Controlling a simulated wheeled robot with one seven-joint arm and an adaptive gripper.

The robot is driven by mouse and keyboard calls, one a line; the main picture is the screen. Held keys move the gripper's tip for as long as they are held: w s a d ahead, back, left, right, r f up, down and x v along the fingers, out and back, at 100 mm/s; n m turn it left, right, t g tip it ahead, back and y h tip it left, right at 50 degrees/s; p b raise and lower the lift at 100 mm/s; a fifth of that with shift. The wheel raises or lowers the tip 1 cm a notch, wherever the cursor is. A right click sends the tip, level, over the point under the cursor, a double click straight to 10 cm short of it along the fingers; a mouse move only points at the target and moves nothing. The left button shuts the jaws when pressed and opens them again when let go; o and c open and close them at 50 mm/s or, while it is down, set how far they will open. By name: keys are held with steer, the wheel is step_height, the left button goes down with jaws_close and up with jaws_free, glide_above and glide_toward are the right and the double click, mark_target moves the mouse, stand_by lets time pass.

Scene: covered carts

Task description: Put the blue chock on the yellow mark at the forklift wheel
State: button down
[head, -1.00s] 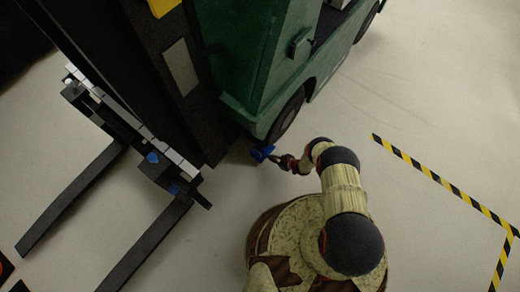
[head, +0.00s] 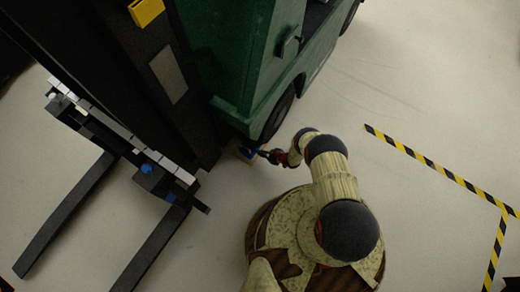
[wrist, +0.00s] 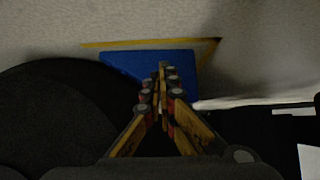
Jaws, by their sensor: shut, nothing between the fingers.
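The blue chock (wrist: 130,64) lies at the dark forklift wheel (wrist: 50,115) in the wrist view. Lines of the yellow mark (wrist: 215,48) show along its far edge and at the right corner, so the chock lies at least partly inside the outline. The near part of the mark is hidden. In the head view the chock (head: 246,154) is a small blue patch just below the front wheel (head: 279,113). My gripper (wrist: 163,68) is shut and empty, its fingertips over or against the chock; I cannot tell whether they touch. It also shows in the head view (head: 263,154).
The green forklift (head: 235,60) and its dark mast stand close to my gripper on the upper left. Its forks (head: 150,250) reach out at the lower left. Black and yellow tape (head: 440,170) marks the floor at the right, where there is free room.

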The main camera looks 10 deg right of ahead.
steer(key=shift+s+d+r, duration=0.35)
steer(key=shift+s+d, duration=1.35)
steer(key=shift+d, duration=0.35)
steer(key=shift+s+d+r, duration=0.3)
steer(key=shift+s+d, duration=1.45)
steer(key=shift+d, duration=0.3)
steer(key=shift+s+d+r, duration=0.35)
steer(key=shift+s+d, duration=1.35)
steer(key=shift+d, duration=0.35)
